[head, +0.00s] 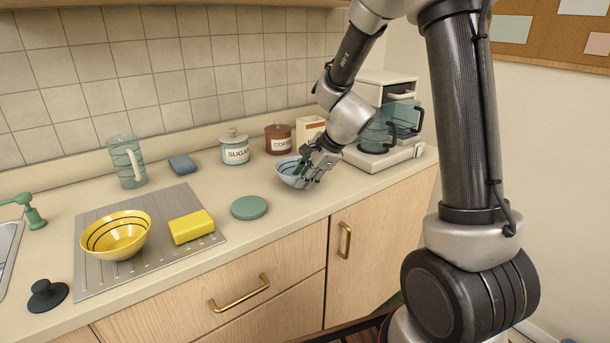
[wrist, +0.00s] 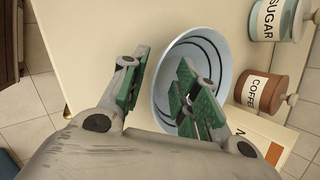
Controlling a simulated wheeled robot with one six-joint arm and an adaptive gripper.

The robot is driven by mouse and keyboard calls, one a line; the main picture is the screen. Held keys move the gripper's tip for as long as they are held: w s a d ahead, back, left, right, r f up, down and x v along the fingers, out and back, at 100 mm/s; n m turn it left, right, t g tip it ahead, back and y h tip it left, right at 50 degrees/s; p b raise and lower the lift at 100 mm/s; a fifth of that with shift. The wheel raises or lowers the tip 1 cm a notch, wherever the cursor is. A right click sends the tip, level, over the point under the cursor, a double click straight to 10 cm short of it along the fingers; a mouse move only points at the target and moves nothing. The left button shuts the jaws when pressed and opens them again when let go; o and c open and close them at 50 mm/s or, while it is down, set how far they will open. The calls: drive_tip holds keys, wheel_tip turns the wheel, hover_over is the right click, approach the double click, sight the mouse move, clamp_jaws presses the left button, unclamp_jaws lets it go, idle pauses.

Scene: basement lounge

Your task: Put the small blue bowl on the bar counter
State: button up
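The small blue bowl (head: 285,170) is pale blue and stands upright on the counter (head: 265,226), at the far side of a green round disc. In the wrist view, the bowl (wrist: 163,104) shows dark rings inside. My gripper (head: 306,171) is at the bowl's right side and hides part of it. In the wrist view my gripper (wrist: 164,78) has its green-padded fingers apart. One finger is outside the near rim and the other is over the inside, with the rim between them. A gap shows, and I cannot tell whether either finger touches the bowl.
A sugar jar (head: 235,148), a coffee jar (head: 278,139) and a box (head: 310,130) stand behind the bowl. A coffee maker (head: 383,125) is at right. The green disc (head: 249,207), yellow sponge (head: 191,226) and yellow bowl (head: 116,235) are at left.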

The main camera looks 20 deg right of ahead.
drive_tip(key=v, duration=1.1)
drive_tip(key=s+d+r+n+h, duration=0.2)
drive_tip(key=s+d+r+n, duration=0.1)
drive_tip(key=s+n, duration=0.6)
drive_tip(key=s+d+r+n+g+h, duration=0.1)
drive_tip(key=s+d+r+n, duration=0.3)
drive_tip(key=s+n, duration=0.5)
drive_tip(key=s+d+h, duration=0.1)
drive_tip(key=s, duration=0.6)
drive_tip(key=shift+s, duration=0.35)
